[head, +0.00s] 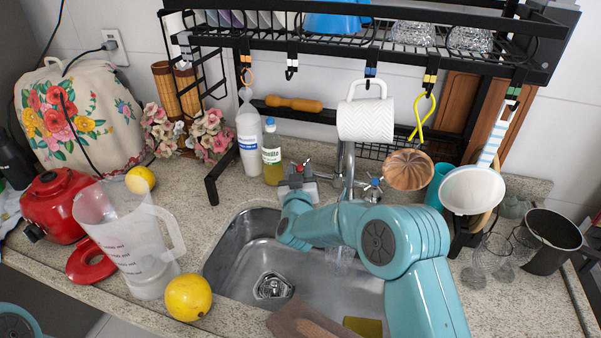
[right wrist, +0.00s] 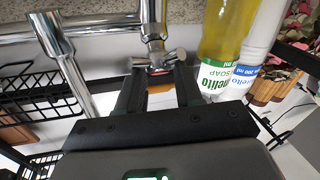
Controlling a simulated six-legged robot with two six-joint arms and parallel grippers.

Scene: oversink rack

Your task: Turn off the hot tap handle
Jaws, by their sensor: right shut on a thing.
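The hot tap handle, a chrome cross with a red mark (head: 301,168), is at the left end of the tap over the sink. My right gripper (head: 297,182) is shut on this handle. In the right wrist view the chrome handle (right wrist: 155,60) sits between the two dark fingertips of my gripper (right wrist: 158,78). The cold tap handle with a blue mark (head: 372,183) is at the right of the spout (head: 349,170). Something clear shows under the spout in the sink (head: 235,248); I cannot tell whether it is water. My left gripper is not in view.
A soap bottle (head: 271,155) and a white bottle (head: 248,135) stand close behind the hot handle. A black rack (head: 380,50) with a hanging white mug (head: 365,120) is above. A clear jug (head: 125,235) and a lemon (head: 188,297) are left of the sink.

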